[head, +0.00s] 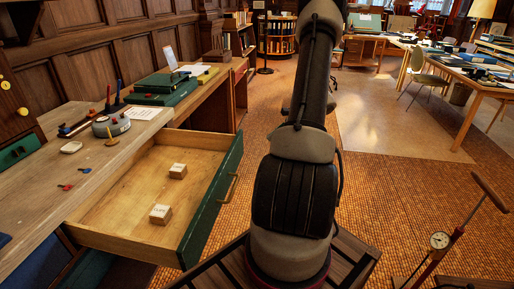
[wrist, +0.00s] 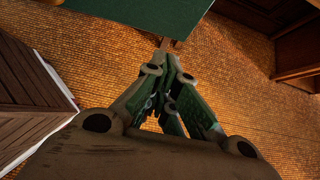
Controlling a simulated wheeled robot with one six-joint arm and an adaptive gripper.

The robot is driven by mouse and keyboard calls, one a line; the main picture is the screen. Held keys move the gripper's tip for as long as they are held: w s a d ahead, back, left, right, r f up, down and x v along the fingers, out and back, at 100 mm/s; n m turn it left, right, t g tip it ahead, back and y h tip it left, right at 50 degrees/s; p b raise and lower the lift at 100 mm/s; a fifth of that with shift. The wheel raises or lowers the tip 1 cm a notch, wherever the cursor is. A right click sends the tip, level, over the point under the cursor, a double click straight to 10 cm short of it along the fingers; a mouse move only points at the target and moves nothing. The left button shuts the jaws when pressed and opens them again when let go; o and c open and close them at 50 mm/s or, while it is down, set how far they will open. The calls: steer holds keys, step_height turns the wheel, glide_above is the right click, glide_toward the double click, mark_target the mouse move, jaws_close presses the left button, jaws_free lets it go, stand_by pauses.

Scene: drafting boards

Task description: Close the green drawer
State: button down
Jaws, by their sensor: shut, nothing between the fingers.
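The green drawer is pulled far out from the wooden desk in the head view. Its green front (head: 213,203) faces right and has a wooden handle (head: 228,188). Two small pale blocks (head: 177,171) (head: 160,214) lie apart inside on its bare floor. My gripper (wrist: 173,65) is shut and empty in the wrist view. Its tips point at a green panel (wrist: 135,18), which looks like the drawer front, with a small brown piece just ahead of them. I cannot tell whether the tips touch it. The head view shows my arm, but I cannot make out the gripper there.
The desktop (head: 40,185) holds a round grey device (head: 111,126), small pegs and a green case (head: 165,90). A red stand with a gauge (head: 439,240) is at lower right. Tables and chairs stand farther back. Open tiled floor lies right of the drawer.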

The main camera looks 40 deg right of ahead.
steer(key=shift+w+a+r+x, duration=0.25)
steer(key=shift+w+r+x, duration=0.1)
steer(key=shift+x, duration=1.75)
steer(key=shift+w+a+r+x, duration=0.2)
steer(key=shift+r+x, duration=0.15)
steer(key=shift+x, duration=1.75)
steer(key=shift+w+a+r+x, duration=0.25)
steer(key=shift+w+r+x, duration=0.1)
steer(key=shift+x, duration=1.75)
steer(key=w+a, duration=0.7)
steer(key=w, duration=0.3)
steer(key=w+a, duration=0.8)
steer(key=w, duration=0.1)
steer(key=w+a, duration=0.8)
steer(key=w, duration=0.2)
steer(key=shift+w+a, duration=0.2)
steer(key=shift+w, duration=0.2)
steer(key=shift+w+a+r, duration=0.1)
steer(key=shift+w+r, duration=0.1)
